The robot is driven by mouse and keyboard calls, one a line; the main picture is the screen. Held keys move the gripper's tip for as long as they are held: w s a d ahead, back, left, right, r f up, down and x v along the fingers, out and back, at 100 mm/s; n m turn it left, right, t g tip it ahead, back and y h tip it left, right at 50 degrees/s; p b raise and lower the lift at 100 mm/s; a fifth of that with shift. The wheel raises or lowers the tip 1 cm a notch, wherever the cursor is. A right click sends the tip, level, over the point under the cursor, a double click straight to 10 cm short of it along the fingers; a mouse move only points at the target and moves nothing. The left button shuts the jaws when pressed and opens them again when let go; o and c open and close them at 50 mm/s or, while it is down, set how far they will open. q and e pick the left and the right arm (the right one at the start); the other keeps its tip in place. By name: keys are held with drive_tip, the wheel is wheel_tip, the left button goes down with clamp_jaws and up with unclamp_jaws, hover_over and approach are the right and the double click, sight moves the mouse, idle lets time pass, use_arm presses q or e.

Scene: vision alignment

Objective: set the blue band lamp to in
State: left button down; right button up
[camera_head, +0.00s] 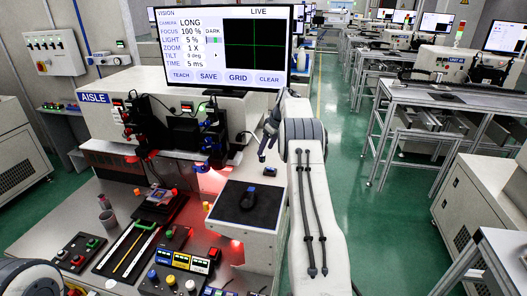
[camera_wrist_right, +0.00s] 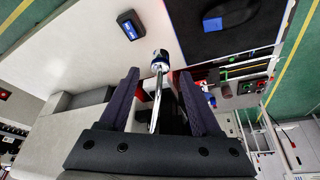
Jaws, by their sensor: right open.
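My right gripper (camera_head: 267,143) is beside the machine, left of my right forearm. In the right wrist view its two dark fingers (camera_wrist_right: 159,73) are spread apart. I cannot tell whether the rod touches a finger. In the head view, small blue parts (camera_head: 212,144) sit on the machine front, with red light below; I cannot tell which is the lamp. My left gripper is out of view.
The monitor (camera_head: 222,50) reads LIVE, light 5 %. Button boxes (camera_head: 172,281) crowd the front of the table. The green aisle floor (camera_head: 345,130) is clear on the right.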

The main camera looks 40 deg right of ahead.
sight(263, 155)
drive_tip(key=shift+p+x, duration=0.6)
drive_tip(key=shift+x, duration=1.45)
clamp_jaws()
